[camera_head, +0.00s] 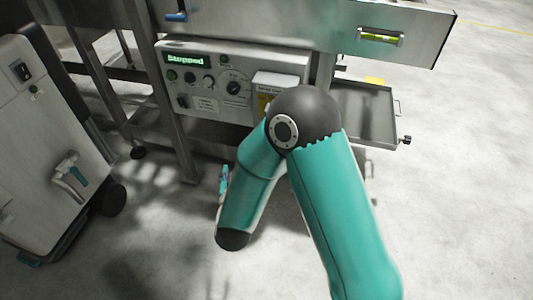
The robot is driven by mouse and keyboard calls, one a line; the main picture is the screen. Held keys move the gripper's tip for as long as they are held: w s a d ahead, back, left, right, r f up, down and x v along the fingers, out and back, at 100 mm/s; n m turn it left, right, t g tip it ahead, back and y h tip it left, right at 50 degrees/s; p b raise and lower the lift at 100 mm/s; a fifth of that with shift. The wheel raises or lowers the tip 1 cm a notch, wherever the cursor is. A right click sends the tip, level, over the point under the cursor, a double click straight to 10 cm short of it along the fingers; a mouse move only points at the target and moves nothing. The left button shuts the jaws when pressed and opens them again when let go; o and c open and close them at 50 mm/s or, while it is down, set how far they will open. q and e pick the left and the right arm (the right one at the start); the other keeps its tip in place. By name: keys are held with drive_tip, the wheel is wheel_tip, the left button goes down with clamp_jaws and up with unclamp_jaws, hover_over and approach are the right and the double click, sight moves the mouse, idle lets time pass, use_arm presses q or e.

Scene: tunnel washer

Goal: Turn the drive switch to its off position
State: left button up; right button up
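The grey control panel (212,105) of the washer is at upper centre, under a steel beam. Its green display (185,60) reads "Stopped". A black rotary knob (233,88) with a marked dial sits on its right part, and a small black switch (183,101) at its lower left. The labels are too small to read, so I cannot tell which is the drive switch or its setting. My teal right arm rises from the lower right, bends in front of the panel's right end and hangs down.
Several small round buttons (190,77) sit on the panel. A yellow-marked box (274,84) at its right end is partly behind my arm. A steel tray (366,112) juts out on the right. A wheeled cabinet (45,150) stands at left. The floor (460,180) at right is clear.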

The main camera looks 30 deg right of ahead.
drive_tip(key=s+d+r+m+h+b, duration=0.2)
drive_tip(key=s+d+m+h+b, duration=0.1)
drive_tip(key=h+b, duration=0.45)
drive_tip(key=shift+y, duration=0.25)
drive_tip(key=b+x, duration=0.3)
drive_tip(key=x, duration=1.3)
drive_tip(key=shift+s, duration=0.1)
use_arm(q)
wheel_tip(320, 180, down, 14)
drive_tip(key=shift+r, duration=0.1)
use_arm(e)
clamp_jaws()
